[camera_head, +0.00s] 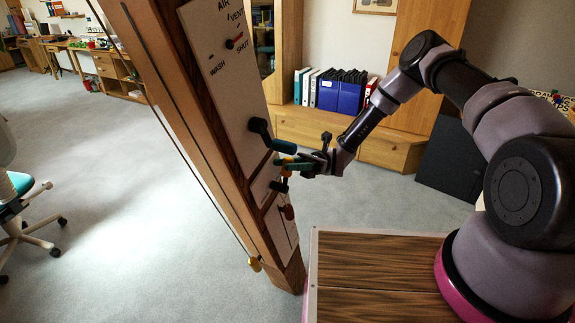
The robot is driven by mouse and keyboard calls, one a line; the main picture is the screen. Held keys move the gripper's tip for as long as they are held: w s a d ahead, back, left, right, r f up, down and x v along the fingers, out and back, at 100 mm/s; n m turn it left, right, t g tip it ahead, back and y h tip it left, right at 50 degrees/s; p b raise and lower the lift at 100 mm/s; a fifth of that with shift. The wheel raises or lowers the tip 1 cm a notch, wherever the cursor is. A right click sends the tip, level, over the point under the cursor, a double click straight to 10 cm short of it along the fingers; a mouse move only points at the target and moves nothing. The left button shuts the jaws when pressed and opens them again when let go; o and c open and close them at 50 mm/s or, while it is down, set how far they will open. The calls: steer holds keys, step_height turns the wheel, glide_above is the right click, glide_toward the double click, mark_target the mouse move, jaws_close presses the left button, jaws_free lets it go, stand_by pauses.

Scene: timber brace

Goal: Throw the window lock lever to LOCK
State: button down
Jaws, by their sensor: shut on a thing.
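A leaning timber post carries pale panels with controls on the side facing my arm. My gripper (292,164) is at this post, just below a dark crank handle (260,132). It is shut on a small lever, but the fingers hide most of it. I cannot make out a LOCK mark, so I cannot tell which way the lever points. Below the gripper are a small dark part (278,186) and a reddish-brown knob (288,212).
A wood-topped surface (375,275) lies below my arm. A low cabinet (385,150) with binders stands behind. Grey floor (120,190) is open to the left, with an office chair (22,225).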

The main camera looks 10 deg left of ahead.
stand_by(0.3)
steer(key=c, duration=0.9)
jaws_free()
steer(key=shift+o, duration=0.2)
steer(key=v, duration=1.1)
steer(key=shift+r, duration=0.1)
